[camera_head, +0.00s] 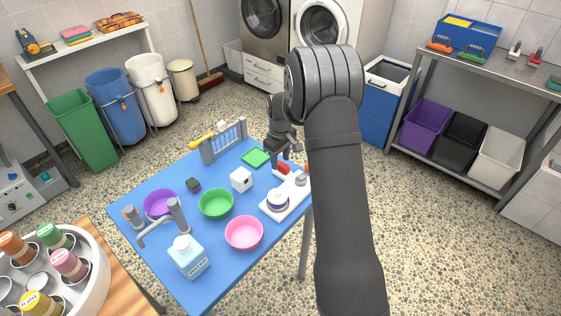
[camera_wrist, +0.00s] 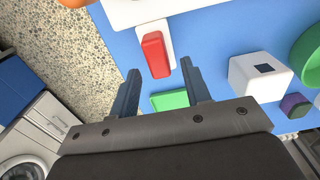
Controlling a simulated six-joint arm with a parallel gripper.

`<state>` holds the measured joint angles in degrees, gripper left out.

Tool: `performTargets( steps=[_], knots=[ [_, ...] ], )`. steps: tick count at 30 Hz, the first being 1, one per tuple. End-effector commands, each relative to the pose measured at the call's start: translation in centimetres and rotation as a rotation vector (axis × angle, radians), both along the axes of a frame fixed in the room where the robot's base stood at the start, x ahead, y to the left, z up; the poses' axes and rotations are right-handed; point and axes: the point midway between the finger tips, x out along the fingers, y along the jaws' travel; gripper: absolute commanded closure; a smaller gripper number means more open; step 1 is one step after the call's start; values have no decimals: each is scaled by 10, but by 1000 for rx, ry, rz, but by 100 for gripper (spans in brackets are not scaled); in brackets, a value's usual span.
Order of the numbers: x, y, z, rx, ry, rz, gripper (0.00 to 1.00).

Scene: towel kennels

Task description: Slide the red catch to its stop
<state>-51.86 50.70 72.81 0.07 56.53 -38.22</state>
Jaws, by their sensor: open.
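In the wrist view the red catch (camera_wrist: 155,55) lies on a narrow white strip (camera_wrist: 168,33). My gripper (camera_head: 285,156) is just above the table by the catch. In the wrist view my gripper (camera_wrist: 160,68) is open and empty. The near end of the catch shows between the two fingertips, closer to the left one. I cannot tell how far above it the fingertips are. My arm hides part of the fixture's right side.
A green pad (camera_head: 256,158) lies left of my gripper. A white cube (camera_head: 241,179) stands nearby. Green (camera_head: 216,204), pink (camera_head: 244,233) and purple bowls (camera_head: 158,204), a soap bottle (camera_head: 188,258) and a grey rack (camera_head: 223,142) also occupy the blue table (camera_head: 130,185).

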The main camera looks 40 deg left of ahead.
Motion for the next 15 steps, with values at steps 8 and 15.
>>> performTargets(
  steps=[8,15],
  knots=[
    [0,0,-16,0,0,0,56],
    [0,0,-16,0,0,0,62]
  ],
)
